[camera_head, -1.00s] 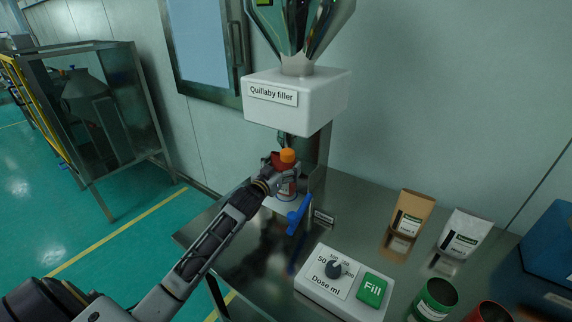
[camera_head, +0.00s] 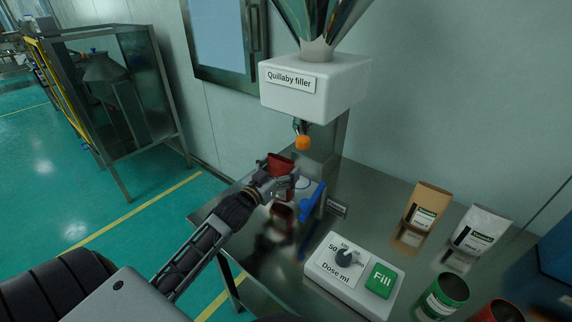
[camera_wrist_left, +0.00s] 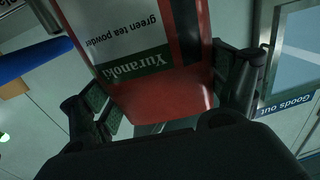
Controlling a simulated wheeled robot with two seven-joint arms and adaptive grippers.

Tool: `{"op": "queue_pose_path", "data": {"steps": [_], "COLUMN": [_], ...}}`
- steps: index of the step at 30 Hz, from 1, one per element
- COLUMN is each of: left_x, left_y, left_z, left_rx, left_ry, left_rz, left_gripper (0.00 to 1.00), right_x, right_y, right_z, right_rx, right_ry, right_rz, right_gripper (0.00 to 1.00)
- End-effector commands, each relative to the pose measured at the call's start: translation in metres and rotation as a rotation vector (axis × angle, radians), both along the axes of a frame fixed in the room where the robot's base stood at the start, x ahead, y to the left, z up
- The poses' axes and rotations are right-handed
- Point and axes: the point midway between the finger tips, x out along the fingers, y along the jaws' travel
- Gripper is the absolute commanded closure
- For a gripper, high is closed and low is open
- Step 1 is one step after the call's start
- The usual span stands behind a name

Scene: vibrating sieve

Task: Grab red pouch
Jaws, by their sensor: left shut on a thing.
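The red pouch (camera_head: 281,164) is at the filler, below and to the left of the orange nozzle tip (camera_head: 303,142). My left gripper (camera_head: 283,184) is shut on it. In the left wrist view the red pouch (camera_wrist_left: 165,101) sits between the two finger pads, with a label reading "Yuranoki green tea powder", upside down in that view. In the head view the gripper covers much of the pouch, so its base is partly hidden. My right gripper is not in view.
The white Quillaby filler body (camera_head: 315,88) hangs above. A blue lever (camera_head: 311,201) is close beside the gripper. The dose box (camera_head: 353,272), brown pouch (camera_head: 427,206), white pouch (camera_head: 481,229), green can (camera_head: 441,296) and red can (camera_head: 497,311) stand to the right.

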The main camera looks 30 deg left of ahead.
Motion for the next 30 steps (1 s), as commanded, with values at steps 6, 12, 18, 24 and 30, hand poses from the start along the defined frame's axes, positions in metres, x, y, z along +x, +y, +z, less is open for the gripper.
{"op": "queue_pose_path", "data": {"steps": [6, 12, 18, 24, 30], "left_x": [-0.022, -0.037, -0.045, -0.048, -0.048], "left_y": [0.001, 0.001, 0.002, 0.002, 0.002], "left_z": [0.0, 0.0, 0.0, 0.001, 0.001], "left_rx": [0.0, -0.001, -0.001, 0.0, 0.0], "left_ry": [0.001, 0.0, 0.0, -0.001, -0.001], "left_rz": [0.0, 0.0, 0.0, 0.0, 0.0], "left_gripper": [0.53, 0.53, 0.53, 0.53, 0.53], "right_x": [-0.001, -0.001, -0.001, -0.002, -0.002], "right_y": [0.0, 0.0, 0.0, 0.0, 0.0], "right_z": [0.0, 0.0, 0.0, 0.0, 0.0], "right_rx": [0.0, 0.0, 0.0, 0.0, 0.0], "right_ry": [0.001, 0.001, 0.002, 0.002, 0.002], "right_rz": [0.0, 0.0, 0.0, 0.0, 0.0], "right_gripper": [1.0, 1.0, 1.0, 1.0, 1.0]}}
